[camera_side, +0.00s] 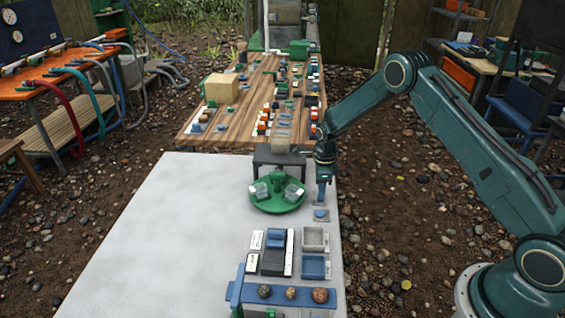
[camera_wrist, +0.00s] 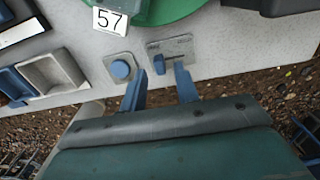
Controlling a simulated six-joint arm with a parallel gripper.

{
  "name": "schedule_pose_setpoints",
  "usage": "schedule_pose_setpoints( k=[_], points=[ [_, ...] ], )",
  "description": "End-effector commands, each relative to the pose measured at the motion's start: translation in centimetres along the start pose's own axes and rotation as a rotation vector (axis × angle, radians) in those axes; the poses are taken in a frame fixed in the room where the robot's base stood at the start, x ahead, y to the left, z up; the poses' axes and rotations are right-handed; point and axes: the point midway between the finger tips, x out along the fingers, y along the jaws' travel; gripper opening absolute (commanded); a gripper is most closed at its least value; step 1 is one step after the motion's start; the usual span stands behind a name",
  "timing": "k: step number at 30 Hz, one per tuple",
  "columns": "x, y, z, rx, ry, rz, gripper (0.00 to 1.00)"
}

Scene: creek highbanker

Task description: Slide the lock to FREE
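The lock is a small grey plate (camera_wrist: 183,46) with faint lettering, too small to read, and a blue upright slider tab (camera_wrist: 158,65) near its left end in the wrist view. My gripper (camera_wrist: 158,76) has its two blue fingers spread apart with nothing between them. The slider tab shows between and just beyond the fingertips, closer to the right one, which overlaps the plate's lower edge. I cannot tell whether it touches. In the side view my gripper (camera_side: 322,196) points down at the lock, mostly hiding it, at the slab's right edge.
A round blue button (camera_wrist: 120,69) on a grey plate sits left of the lock. A green turntable (camera_side: 264,206) stands close by, with a "57" tag (camera_wrist: 109,20) beside it. Grey (camera_side: 314,238) and blue trays lie nearer the camera. The slab's left side (camera_side: 160,240) is clear.

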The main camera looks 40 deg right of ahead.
Motion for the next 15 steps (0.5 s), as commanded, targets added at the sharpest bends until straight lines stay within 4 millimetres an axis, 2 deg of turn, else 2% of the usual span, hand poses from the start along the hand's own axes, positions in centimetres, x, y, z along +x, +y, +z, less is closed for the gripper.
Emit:
schedule_pose_setpoints(
  k=[15],
  points=[
    [-3.7,0.0,0.0,0.000,0.000,0.000,0.31]
  ],
)
